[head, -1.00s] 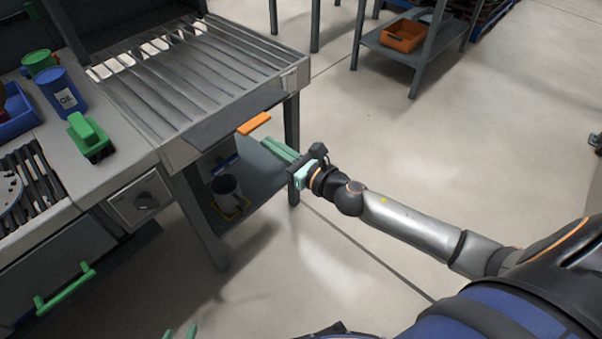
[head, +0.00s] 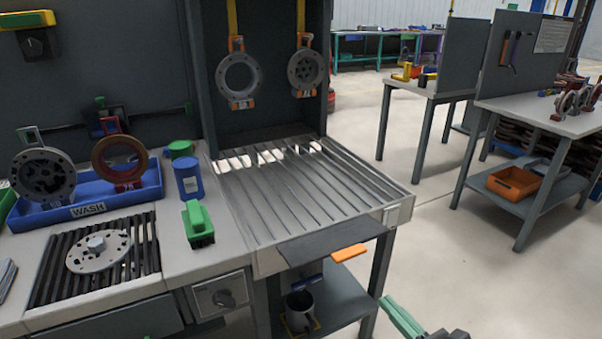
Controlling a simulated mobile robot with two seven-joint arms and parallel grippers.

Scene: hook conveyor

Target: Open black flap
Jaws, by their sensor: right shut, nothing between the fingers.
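The black flap (head: 325,239) is a dark flat plate along the front edge of the slatted metal bed (head: 310,195), jutting out from it. Its orange handle (head: 349,253) sticks out at the front right. My right gripper (head: 386,303) has green fingers, shut and empty, below and to the right of the handle, apart from it in the picture. Only the fingers and part of the gripper body show at the bottom edge. My left gripper is not in view.
Two ringed parts hang on hooks behind the bed. A blue WASH tray (head: 88,199), a blue can (head: 188,178) and a green brush (head: 198,223) stand left. A lower shelf holds a dark pot (head: 300,312). Open floor lies right.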

